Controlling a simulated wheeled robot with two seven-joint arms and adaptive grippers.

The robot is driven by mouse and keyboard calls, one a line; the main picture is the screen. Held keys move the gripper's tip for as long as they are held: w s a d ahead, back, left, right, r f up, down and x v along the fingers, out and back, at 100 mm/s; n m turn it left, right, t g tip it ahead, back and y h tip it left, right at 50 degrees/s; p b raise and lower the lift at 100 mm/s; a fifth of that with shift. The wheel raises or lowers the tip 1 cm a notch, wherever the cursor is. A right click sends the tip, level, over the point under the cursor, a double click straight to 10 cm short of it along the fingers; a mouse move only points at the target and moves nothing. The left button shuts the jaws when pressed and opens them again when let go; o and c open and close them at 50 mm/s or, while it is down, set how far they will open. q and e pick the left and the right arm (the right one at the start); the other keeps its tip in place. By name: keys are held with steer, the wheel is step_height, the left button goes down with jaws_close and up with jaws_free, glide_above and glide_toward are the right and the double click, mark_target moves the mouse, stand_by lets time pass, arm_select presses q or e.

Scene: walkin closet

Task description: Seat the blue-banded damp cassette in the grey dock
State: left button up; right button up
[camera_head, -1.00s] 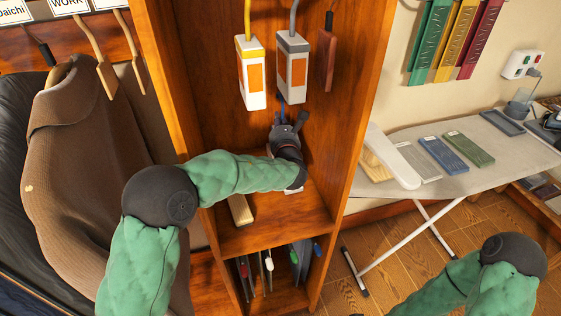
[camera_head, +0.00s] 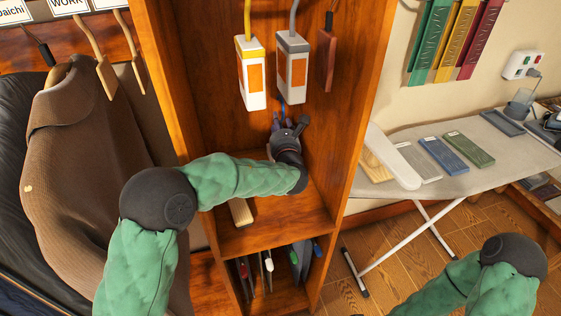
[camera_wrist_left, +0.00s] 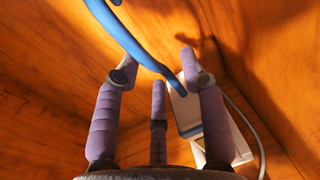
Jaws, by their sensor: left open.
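The blue-banded damp cassette (camera_wrist_left: 183,108) is a pale box with a blue band near its lower end and a blue strap (camera_wrist_left: 135,45) at its top. In the left wrist view it stands against the pale dock (camera_wrist_left: 239,146), which has a pale cable. The right finger partly covers both, so I cannot tell how fully the cassette is seated. My left gripper (camera_head: 290,122) is open inside the cabinet, its fingers (camera_wrist_left: 158,65) spread, with the cassette beyond the right finger. In the head view my arm hides the dock. My right gripper is out of view.
A yellow-topped cassette (camera_head: 251,75) and a grey-topped one (camera_head: 292,70) hang above my gripper, beside a brown block (camera_head: 327,62). Cabinet walls (camera_head: 357,110) are close on both sides. A wooden block (camera_head: 241,211) lies on the shelf. An ironing board (camera_head: 450,187) stands right.

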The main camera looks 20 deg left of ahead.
arm_select(q)
steer(key=v, duration=1.1)
